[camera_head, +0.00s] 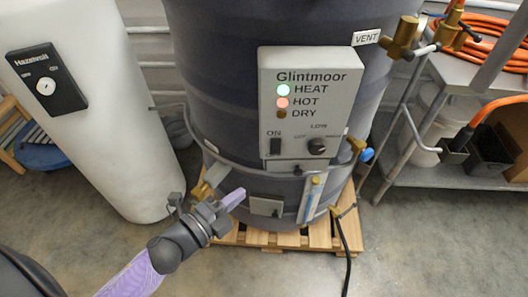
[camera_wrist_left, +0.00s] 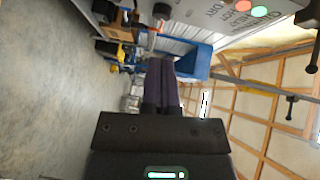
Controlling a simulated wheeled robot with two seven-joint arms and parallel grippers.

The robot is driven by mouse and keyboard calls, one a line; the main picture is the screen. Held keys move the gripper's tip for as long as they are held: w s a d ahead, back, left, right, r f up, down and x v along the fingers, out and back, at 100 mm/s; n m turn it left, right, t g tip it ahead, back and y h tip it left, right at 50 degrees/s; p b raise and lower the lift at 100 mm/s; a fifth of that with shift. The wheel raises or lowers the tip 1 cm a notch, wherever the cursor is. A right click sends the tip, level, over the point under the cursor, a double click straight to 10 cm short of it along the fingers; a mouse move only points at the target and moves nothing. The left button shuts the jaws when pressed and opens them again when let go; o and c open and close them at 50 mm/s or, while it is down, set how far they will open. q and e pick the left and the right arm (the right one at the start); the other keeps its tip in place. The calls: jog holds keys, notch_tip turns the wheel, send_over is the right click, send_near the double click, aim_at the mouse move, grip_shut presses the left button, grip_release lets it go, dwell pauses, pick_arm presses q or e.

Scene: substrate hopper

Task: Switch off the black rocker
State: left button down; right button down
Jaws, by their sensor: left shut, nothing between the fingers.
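The black rocker (camera_head: 275,147) is a small dark switch on the grey Glintmoor control box (camera_head: 343,80), under the word ON. Which way it is tipped is too small to tell. The HEAT light (camera_head: 283,90) glows green, the HOT light (camera_head: 282,102) glows red, and the DRY light (camera_head: 282,114) is dark brown. My left gripper (camera_head: 235,197) is shut and empty, below and left of the rocker, clear of the box. In the left wrist view its closed fingers (camera_wrist_left: 162,80) point up the picture, with the box's lights at the top right. My right gripper is not in view.
A black knob (camera_head: 317,146) sits right of the rocker. The dark drum (camera_head: 215,60) stands on a wooden pallet (camera_head: 255,239). A white Hazelvolt tank (camera_head: 105,120) is at the left, a metal bench (camera_head: 480,175) with hoses at the right.

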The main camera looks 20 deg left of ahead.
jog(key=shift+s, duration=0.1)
pick_arm(q)
jog(key=b, duration=0.2)
send_near(278, 151)
jog(key=w+d, duration=0.2)
jog(key=d, duration=0.2)
jog(key=w, duration=0.1)
jog(key=w+a, duration=0.1)
jog(key=w, duration=0.1)
jog(key=shift+w+a+f, duration=0.15)
jog(key=shift+w+f, duration=0.1)
jog(key=shift+f, duration=0.1)
jog(key=shift+w+a, duration=0.1)
jog(key=shift+w, duration=0.15)
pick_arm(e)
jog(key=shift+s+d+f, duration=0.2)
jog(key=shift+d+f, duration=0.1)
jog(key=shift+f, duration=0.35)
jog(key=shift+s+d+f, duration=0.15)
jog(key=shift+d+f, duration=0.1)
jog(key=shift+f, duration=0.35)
pick_arm(q)
jog(key=shift+b, duration=0.3)
